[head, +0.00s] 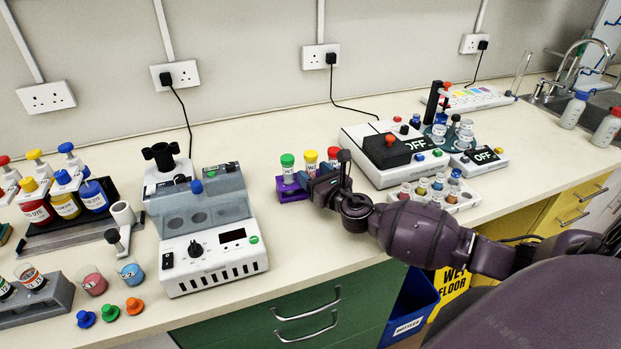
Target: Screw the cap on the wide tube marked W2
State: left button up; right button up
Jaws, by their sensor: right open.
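A small purple rack (284,192) stands mid-bench with wide white-labelled tubes. A green-capped tube (288,164) stands at its left, a yellow-capped tube (310,160) beside it, and a red cap (333,152) shows behind my gripper. The label marks are too small to read, so I cannot tell which tube is W2. My right gripper (316,182) is open at the rack's right side, close to the tubes, and hides part of the rack. I cannot tell whether it touches a tube. My left gripper is not in view.
A grey-lidded machine (215,262) stands left of the rack. A white device with an OFF display (385,165) and a vial tray (462,200) stand to the right. Loose blue (86,319), green (110,313) and orange (134,306) caps lie front left.

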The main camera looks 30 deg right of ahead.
aim_at(313, 155)
jog(key=shift+w, duration=0.5)
jog(key=c, duration=1)
notch_tip(313, 155, up, 9)
jog(key=p, duration=0.3)
jog(key=shift+r+p, duration=0.9)
jog(key=shift+r, duration=4.6)
